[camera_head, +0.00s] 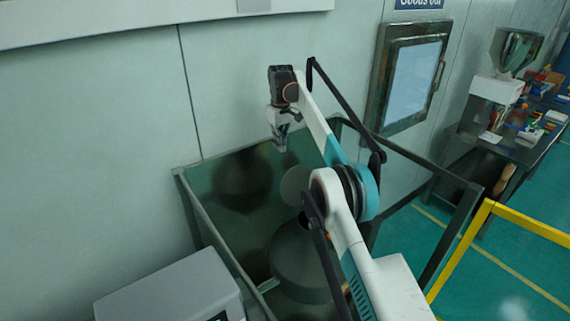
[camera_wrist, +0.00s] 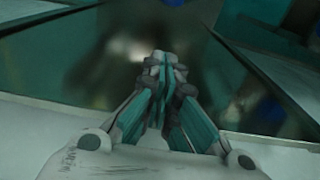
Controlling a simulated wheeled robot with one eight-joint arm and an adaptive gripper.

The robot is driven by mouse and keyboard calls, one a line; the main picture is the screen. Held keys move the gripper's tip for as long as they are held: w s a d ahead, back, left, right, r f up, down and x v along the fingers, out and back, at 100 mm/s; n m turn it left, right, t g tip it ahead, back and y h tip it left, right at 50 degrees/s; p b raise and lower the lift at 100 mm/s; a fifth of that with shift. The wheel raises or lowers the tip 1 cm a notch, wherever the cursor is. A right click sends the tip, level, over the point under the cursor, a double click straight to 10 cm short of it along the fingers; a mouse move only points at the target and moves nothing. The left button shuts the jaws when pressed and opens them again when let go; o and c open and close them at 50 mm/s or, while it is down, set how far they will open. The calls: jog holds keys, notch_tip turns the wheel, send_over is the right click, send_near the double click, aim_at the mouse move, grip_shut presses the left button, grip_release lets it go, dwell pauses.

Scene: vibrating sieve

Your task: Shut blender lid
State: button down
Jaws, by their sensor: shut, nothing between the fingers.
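My gripper (camera_head: 281,146) is shut and empty, pointing down by the top edge of a dark green, glossy panel (camera_head: 222,190) in the head view. The panel may be the raised blender lid; I cannot tell for certain. A grey cone-shaped vessel (camera_head: 290,262) sits below it, partly hidden by my arm. In the wrist view the closed fingertips (camera_wrist: 158,62) are in front of a dark, blurred green surface (camera_wrist: 95,60). I cannot tell whether they touch it.
A grey box-shaped unit (camera_head: 175,290) stands at the lower left. A yellow rail (camera_head: 465,245) is at the right, over green floor. A cluttered bench (camera_head: 515,145) stands at the far right. A pale wall (camera_head: 90,130) with a framed window (camera_head: 412,80) is behind.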

aim_at(295, 185)
jog(key=s+d+f, duration=0.1)
jog(key=s+f, duration=0.2)
jog(key=f, duration=0.6)
jog(key=shift+d, duration=0.35)
jog(key=shift+b, duration=0.3)
dwell(0.4)
